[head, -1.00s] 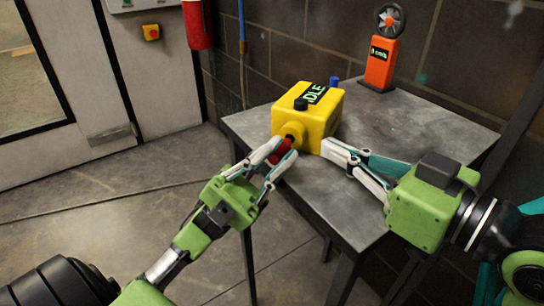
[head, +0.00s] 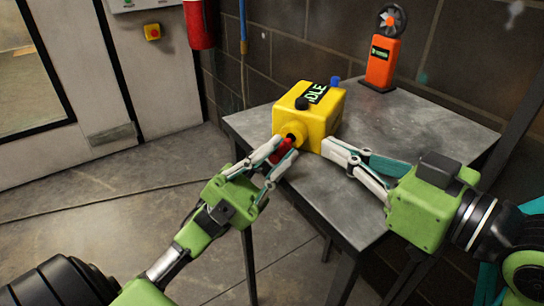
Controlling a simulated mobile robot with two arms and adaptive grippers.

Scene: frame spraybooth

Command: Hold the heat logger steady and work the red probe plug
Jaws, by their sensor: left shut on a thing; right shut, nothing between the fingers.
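The heat logger is a yellow box (head: 322,126) with a round front boss, a black knob (head: 302,103) and a display reading IDLE on top. It stands on the grey table. The red probe plug (head: 282,150) is at the boss, in front of its dark opening; how deep it sits I cannot tell. My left gripper (head: 282,149) is shut on the red plug, its fingers partly covering it. My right gripper (head: 325,146) is shut and empty, its fingertips against or very close to the logger's lower right side.
The grey table (head: 430,118) has free room at the right and back. An orange fan device (head: 383,60) stands at the back, and a blue knob (head: 335,81) is at the logger's rear. A brick wall (head: 470,60) rises behind the table.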

